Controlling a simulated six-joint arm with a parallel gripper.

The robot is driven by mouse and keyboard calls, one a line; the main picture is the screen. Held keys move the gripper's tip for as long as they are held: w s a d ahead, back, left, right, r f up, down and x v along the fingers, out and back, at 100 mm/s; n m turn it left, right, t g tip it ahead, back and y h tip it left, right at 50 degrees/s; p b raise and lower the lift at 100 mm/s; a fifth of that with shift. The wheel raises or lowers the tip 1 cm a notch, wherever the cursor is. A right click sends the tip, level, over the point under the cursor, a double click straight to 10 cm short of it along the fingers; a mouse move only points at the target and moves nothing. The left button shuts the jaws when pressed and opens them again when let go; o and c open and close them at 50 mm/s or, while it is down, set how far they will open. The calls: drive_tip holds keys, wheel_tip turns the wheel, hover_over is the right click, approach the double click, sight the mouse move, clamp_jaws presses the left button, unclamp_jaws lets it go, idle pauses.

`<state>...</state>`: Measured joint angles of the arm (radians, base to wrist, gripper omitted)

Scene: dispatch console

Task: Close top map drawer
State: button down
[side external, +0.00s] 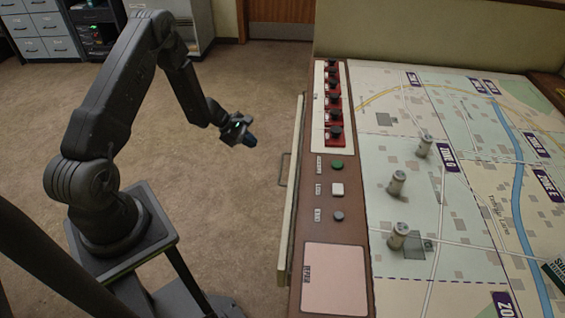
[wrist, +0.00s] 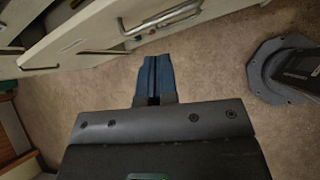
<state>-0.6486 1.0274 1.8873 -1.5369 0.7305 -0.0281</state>
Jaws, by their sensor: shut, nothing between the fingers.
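The top map drawer's cream front (side external: 292,215) stands out a little from the console's left side in the side external view. Its metal handle (side external: 283,170) faces my arm. In the wrist view a cream drawer front (wrist: 75,32) with a metal handle (wrist: 160,19) runs across the upper left, slanted, with a dark gap behind its left part. My gripper (side external: 250,141) is shut and empty, in the air left of the drawer front and apart from it. Its blue fingers (wrist: 153,75) lie together in the wrist view, pointing toward the drawer fronts. The drawer's inside is mostly hidden.
The console top carries red switches (side external: 334,105), buttons (side external: 337,190) and a map (side external: 400,100) with several small grey pieces (side external: 397,183). Carpeted floor (side external: 225,210) lies open between my base and the console. Grey cabinets (side external: 40,35) stand at the back left.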

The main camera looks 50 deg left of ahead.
sight(295, 166)
drive_tip(key=w+d+f+n, duration=0.1)
drive_tip(key=d+f, duration=0.1)
drive_tip(key=w+d+f, duration=0.2)
drive_tip(key=d, duration=0.1)
drive_tip(key=w+d+f+n, duration=0.1)
drive_tip(key=w+d+f, duration=0.1)
drive_tip(key=d+f, duration=0.1)
drive_tip(key=shift+w+n+h, duration=0.15)
drive_tip(key=shift+n+h, duration=0.15)
drive_tip(key=shift+h, duration=0.1)
drive_tip(key=shift+w+d, duration=0.45)
drive_tip(key=shift+w, duration=0.1)
drive_tip(key=shift+w+d, duration=1.2)
drive_tip(key=shift+d, duration=0.05)
